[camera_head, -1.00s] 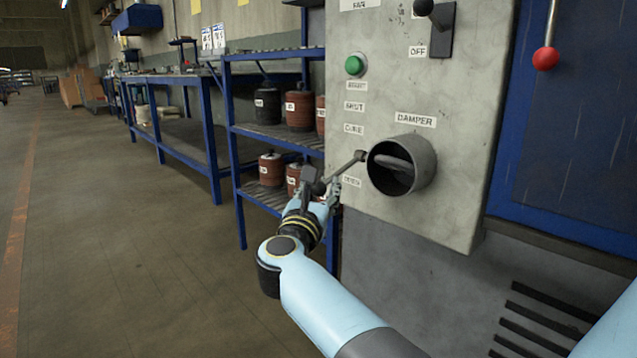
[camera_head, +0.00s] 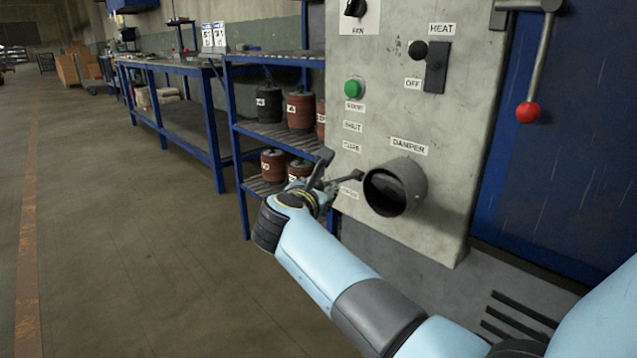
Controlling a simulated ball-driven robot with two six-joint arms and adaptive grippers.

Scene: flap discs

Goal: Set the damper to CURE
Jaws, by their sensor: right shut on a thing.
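The damper (camera_head: 418,178) is a round grey pipe mouth on the pale panel, under a DAMPER label. A thin dark lever (camera_head: 348,179) runs from its left side, down and to the left. The CURE label (camera_head: 351,147) sits above the lever, and a lower label (camera_head: 349,192), too blurred to read surely, sits just below it. My right gripper (camera_head: 326,184) is shut on the lever's outer end, left of the panel edge. Its fingers partly hide the lever's tip. The pipe's inside looks dark. My left gripper is out of view.
A red-knobbed handle (camera_head: 528,112) hangs at right. A blue shelf (camera_head: 272,136) with reddish rolls stands close behind my gripper.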

